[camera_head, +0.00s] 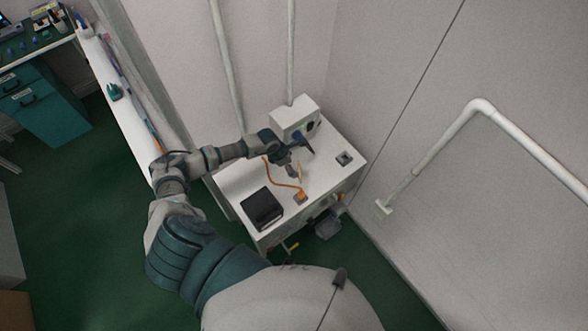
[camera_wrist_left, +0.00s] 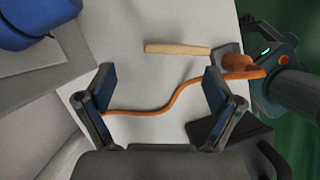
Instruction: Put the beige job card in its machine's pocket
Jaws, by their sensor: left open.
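I cannot make out a beige job card or a machine's pocket in either view. My left gripper (camera_head: 297,159) is over the white-topped cabinet (camera_head: 234,178). In the left wrist view the left gripper (camera_wrist_left: 158,74) has its fingers wide apart, with nothing held between them. A tan handle-like piece (camera_wrist_left: 178,49) lies on the white top beyond the fingertips, its right end by a dark grey part. It shows small beside the gripper in the head view (camera_head: 300,173). My right gripper is not in view.
An orange cable (camera_head: 284,185) crosses the cabinet top below the gripper. A black box-like item (camera_head: 262,209) sits at the front left, a white box (camera_head: 294,117) at the back. Walls stand close behind and right.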

